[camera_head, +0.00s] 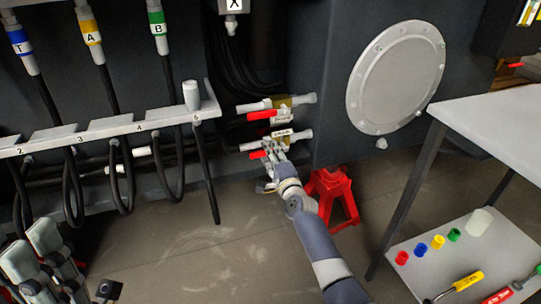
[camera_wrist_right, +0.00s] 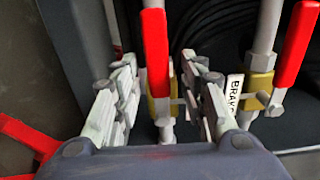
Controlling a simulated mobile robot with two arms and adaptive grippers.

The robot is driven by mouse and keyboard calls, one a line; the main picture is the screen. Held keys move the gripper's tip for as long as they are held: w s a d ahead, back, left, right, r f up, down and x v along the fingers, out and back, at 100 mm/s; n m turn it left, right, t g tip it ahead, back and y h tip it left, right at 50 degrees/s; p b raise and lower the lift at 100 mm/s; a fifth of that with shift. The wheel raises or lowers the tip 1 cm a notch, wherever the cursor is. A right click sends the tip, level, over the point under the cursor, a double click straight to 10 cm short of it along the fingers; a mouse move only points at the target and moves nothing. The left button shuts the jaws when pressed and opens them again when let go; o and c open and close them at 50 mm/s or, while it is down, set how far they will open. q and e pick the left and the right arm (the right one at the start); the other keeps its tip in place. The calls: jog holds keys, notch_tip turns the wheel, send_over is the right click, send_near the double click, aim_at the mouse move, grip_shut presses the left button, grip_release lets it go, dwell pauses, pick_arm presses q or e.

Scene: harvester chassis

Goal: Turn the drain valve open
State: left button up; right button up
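Two valves with red lever handles stick out from the dark chassis, one above the other. The lower valve's red handle (camera_head: 258,154) is beside my right gripper (camera_head: 270,152); its label is too small to read. In the right wrist view my right gripper (camera_wrist_right: 160,95) is open, its fingers apart on either side of a red handle (camera_wrist_right: 156,55) and yellow valve body (camera_wrist_right: 160,108). I cannot tell whether they touch it. The other valve's handle (camera_wrist_right: 297,45) is to the right, by a label seeming to read BRAKE. My left gripper (camera_head: 32,248) is open and empty at the lower left.
The upper valve's red handle (camera_head: 262,115) is close above. A red jack stand (camera_head: 333,192) stands right of my right gripper. A grey shelf with hanging hoses (camera_head: 120,124) is to the left. A table (camera_head: 495,115) with a lower shelf of caps and tools is at right.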

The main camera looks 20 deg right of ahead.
jog(key=s, duration=1.2)
jog(key=shift+d, duration=0.15)
dwell(0.3)
